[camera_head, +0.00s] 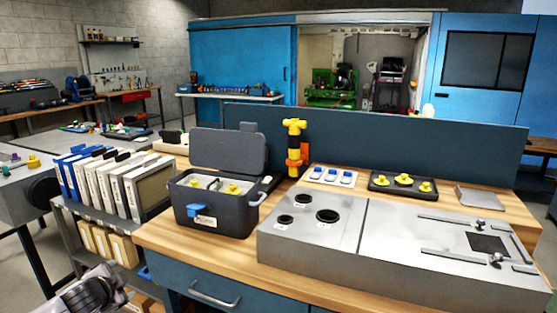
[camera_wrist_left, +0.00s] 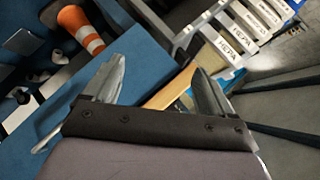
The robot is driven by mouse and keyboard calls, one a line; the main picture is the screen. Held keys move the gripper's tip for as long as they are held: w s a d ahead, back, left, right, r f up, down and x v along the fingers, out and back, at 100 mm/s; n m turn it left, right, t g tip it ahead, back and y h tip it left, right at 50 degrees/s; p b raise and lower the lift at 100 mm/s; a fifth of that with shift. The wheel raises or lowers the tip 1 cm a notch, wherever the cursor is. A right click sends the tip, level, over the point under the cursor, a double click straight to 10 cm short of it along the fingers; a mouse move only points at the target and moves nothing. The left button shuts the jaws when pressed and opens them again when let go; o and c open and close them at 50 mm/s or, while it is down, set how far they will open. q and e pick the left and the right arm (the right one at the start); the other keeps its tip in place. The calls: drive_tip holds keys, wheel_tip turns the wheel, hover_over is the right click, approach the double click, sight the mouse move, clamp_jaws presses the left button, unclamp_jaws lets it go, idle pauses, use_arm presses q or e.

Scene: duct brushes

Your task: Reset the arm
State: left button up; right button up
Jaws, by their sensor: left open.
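My left arm shows at the bottom left corner of the head view, with the left gripper (camera_head: 92,292) low beside the shelf unit, left of the workbench. In the left wrist view the left gripper (camera_wrist_left: 158,82) has its two fingers spread apart with nothing between them. Behind the fingers are a blue surface and a wooden edge. My right arm and gripper are not in view.
The wooden workbench (camera_head: 168,237) holds an open dark case (camera_head: 215,215), a metal fixture box (camera_head: 400,250), a tray with yellow parts (camera_head: 402,184) and a yellow-orange tool (camera_head: 294,145). White binders (camera_head: 118,182) stand on a shelf at the left. An orange-white cone (camera_wrist_left: 80,28) shows in the wrist view.

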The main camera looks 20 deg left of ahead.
use_arm(q)
drive_tip(key=s+d+f+m+h, duration=0.2)
drive_tip(key=s+d+f+h, duration=0.3)
drive_tip(key=s+d, duration=0.45)
drive_tip(key=s+d+f+m+h, duration=0.25)
drive_tip(key=s+d+f, duration=0.35)
drive_tip(key=s+d, duration=0.35)
drive_tip(key=d+n+p, duration=0.1)
drive_tip(key=d+n, duration=0.7)
drive_tip(key=d, duration=0.8)
drive_tip(key=shift+s+d+f+t+p, duration=0.25)
drive_tip(key=shift+d+f+t+p, duration=0.05)
drive_tip(key=shift+f+t, duration=0.1)
